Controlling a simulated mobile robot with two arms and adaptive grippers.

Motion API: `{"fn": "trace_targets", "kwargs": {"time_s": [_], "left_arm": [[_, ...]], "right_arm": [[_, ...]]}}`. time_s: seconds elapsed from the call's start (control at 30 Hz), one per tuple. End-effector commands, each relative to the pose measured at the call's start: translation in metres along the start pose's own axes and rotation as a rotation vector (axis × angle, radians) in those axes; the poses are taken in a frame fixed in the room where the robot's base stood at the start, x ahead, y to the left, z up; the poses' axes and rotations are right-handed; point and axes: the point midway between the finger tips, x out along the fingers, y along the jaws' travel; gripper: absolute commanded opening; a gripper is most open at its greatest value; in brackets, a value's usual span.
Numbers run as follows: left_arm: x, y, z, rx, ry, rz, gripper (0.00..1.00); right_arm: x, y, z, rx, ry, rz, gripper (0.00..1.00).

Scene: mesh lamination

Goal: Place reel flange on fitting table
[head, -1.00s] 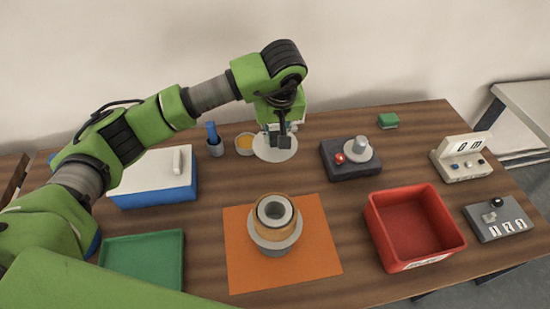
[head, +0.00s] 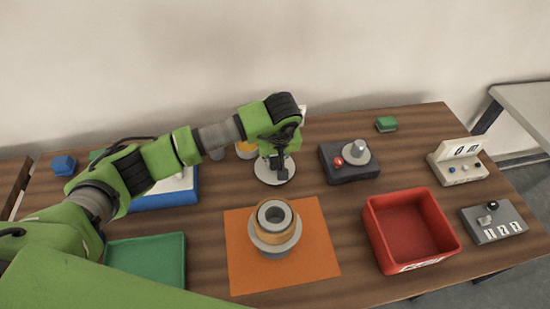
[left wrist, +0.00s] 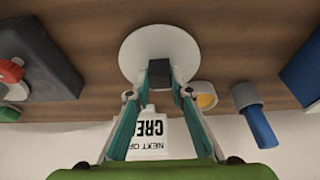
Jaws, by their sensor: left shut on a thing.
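The reel flange, a pale round disc (head: 264,175) with a dark block at its middle, is in my left gripper (head: 277,166). In the left wrist view the flange (left wrist: 135,55) shows flat beyond the fingertips, which are shut on the dark block. I cannot tell how high it is above the wood. An orange mat (head: 312,265) lies nearer on the wooden table (head: 345,205). On it stands a tan and grey reel core (head: 274,230) with a wide grey lower flange. Which surface is the fitting table is not marked. My right gripper is not in view.
A dark box (head: 349,173) with a red button and a round plate stands right of the flange. A red bin (head: 412,231) is at the right. A green tray (head: 145,262) and a blue, white-lidded box (head: 166,200) are at the left. A yellow-filled cup (left wrist: 206,96) stands behind the flange.

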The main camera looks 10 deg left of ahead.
Motion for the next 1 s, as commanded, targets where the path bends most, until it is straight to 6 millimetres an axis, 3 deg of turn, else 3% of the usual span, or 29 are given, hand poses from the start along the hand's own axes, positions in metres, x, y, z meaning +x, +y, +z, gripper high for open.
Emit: {"fn": "trace_targets", "kwargs": {"time_s": [0.03,0.1,0.57,1.0], "left_arm": [[0.002,0.000,0.000,0.000,0.001,0.000,0.23],[0.001,0.000,0.000,0.000,0.000,0.000,0.37],[-0.006,0.000,-0.001,0.000,0.001,0.001,0.37],[-0.093,0.001,-0.001,0.001,0.004,0.003,0.37]], "right_arm": [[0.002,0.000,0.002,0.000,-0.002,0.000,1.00],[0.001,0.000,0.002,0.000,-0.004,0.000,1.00],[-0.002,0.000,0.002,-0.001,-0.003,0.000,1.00],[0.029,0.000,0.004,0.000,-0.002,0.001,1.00]]}}
